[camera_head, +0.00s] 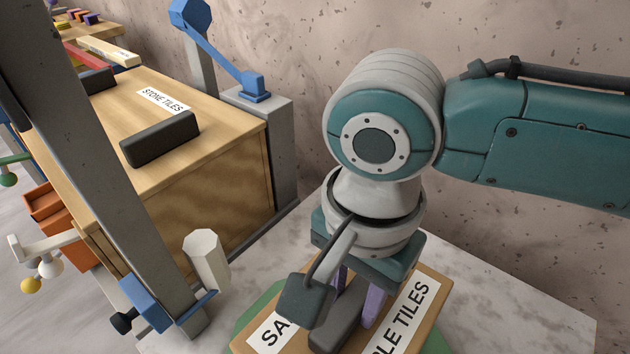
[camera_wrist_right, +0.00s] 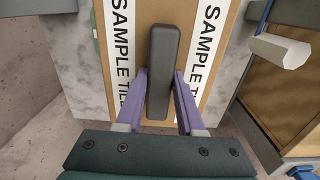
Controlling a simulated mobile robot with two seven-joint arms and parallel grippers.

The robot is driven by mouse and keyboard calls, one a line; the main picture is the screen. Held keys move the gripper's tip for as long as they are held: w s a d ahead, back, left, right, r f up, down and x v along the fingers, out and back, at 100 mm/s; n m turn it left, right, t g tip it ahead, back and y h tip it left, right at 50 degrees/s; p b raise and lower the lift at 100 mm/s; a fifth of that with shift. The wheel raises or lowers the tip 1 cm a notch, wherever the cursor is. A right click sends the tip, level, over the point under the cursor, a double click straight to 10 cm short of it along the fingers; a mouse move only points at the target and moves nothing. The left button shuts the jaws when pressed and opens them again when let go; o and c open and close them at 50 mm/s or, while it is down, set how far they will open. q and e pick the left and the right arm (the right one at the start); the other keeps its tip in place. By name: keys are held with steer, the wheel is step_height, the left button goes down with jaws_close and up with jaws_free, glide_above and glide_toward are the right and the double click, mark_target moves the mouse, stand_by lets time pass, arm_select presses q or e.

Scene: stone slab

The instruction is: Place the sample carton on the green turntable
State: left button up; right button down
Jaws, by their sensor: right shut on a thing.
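The sample carton (camera_head: 404,320) is a brown box with white "SAMPLE TILES" labels and a dark bar handle (camera_head: 338,318) on top. My right gripper (camera_head: 356,300) is above it with its purple fingers on both sides of the handle, shut on it. In the right wrist view, the carton (camera_wrist_right: 186,118) and the handle (camera_wrist_right: 163,60) lie between and beyond the fingers (camera_wrist_right: 160,100). The green turntable (camera_head: 252,312) shows only as edges around the carton, which hides its middle. I cannot tell whether the carton touches it. My left gripper is not in view.
The turntable is on a pale stone slab (camera_head: 520,310), clear at the right. A wooden crate (camera_head: 110,122) labelled "STONE TILES" with a dark handle stands at the left. A grey post (camera_head: 95,150) and a whitish prism-shaped piece (camera_head: 206,262) stand between. Orange bins (camera_head: 70,240) are further left.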

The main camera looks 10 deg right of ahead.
steer(key=c, duration=1)
jaws_free()
steer(key=shift+f, duration=0.15)
steer(key=o, duration=0.5)
step_height(320, 180, up, 12)
steer(key=p, duration=0.3)
steer(key=s+a+f+n+t+y, duration=0.1)
steer(key=s+a+f+n+y, duration=0.1)
steer(key=s+a+n+y, duration=0.25)
steer(key=s+d+n+t+h, duration=0.1)
steer(key=s+d+n, duration=0.1)
steer(key=d, duration=0.2)
steer(key=s+d+f+n+h, duration=0.1)
steer(key=s+d+n+h, duration=0.1)
steer(key=d, duration=0.3)
steer(key=s+d+n+t+h, duration=0.1)
steer(key=s+d+n, duration=0.2)
steer(key=d+n, duration=0.1)
steer(key=shift+s+d+f+t, duration=0.25)
steer(key=shift+s+d+t, duration=0.1)
steer(key=shift+d, duration=0.1)
